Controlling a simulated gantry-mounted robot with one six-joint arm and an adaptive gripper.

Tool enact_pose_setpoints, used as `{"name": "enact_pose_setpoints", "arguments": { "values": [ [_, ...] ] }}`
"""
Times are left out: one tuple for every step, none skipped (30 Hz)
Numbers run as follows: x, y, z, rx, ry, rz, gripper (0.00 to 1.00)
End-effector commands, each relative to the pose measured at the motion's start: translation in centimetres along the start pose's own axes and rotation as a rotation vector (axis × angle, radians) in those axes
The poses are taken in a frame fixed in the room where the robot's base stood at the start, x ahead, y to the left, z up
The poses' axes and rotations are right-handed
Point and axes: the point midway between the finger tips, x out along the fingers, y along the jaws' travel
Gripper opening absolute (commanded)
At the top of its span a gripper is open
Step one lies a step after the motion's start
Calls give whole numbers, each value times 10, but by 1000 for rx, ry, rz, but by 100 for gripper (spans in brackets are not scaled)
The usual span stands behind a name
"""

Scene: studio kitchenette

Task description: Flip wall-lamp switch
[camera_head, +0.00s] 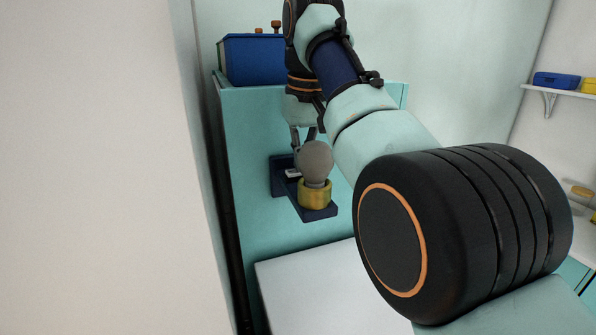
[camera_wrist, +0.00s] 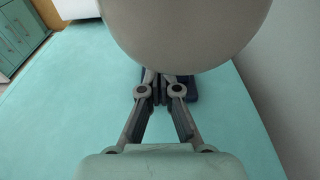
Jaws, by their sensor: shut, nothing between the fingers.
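The wall lamp has a dark blue mount (camera_head: 279,178) on a teal panel, a brass-yellow socket (camera_head: 316,193) and a round grey bulb (camera_head: 316,158). A small pale switch (camera_head: 292,174) shows on the mount, left of the bulb. My gripper (camera_head: 298,152) points down just above the switch, behind the bulb, which hides part of it. In the wrist view my gripper (camera_wrist: 160,88) is shut and empty, its fingertips over the blue mount (camera_wrist: 190,88). The bulb (camera_wrist: 188,30) fills the top there. The switch is hidden in that view, and I cannot tell whether the fingers touch it.
A blue box (camera_head: 252,60) with orange-brown knobs stands on top of the teal panel (camera_head: 250,120). A white surface (camera_head: 310,285) lies below the lamp. A wall shelf (camera_head: 565,92) with blue and yellow items is at the right. The bulb is very close to my fingers.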

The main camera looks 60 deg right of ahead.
Motion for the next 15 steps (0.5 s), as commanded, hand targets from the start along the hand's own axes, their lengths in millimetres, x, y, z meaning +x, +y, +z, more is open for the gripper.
{"name": "enact_pose_setpoints", "arguments": {
  "values": [
    [2,0,0,0,0,0,0],
    [2,0,0,0,0,0,0],
    [1,0,0,0,0,0,0],
    [0,0,0,0,0,0,0],
    [-1,0,0,0,0,0,0],
    [-3,0,0,0,0,0,0],
    [-5,0,-1,0,0,0,0],
    [-8,0,-1,0,0,0,0],
    [-12,0,-2,0,0,0,0],
    [-15,0,-2,0,0,0,0],
    [-19,0,-3,0,0,0,0],
    [-23,0,-3,0,0,0,0],
    [-26,0,-4,0,0,0,0],
    [-28,0,-4,0,0,0,0],
    [-32,0,-5,0,0,0,0]
  ]
}}
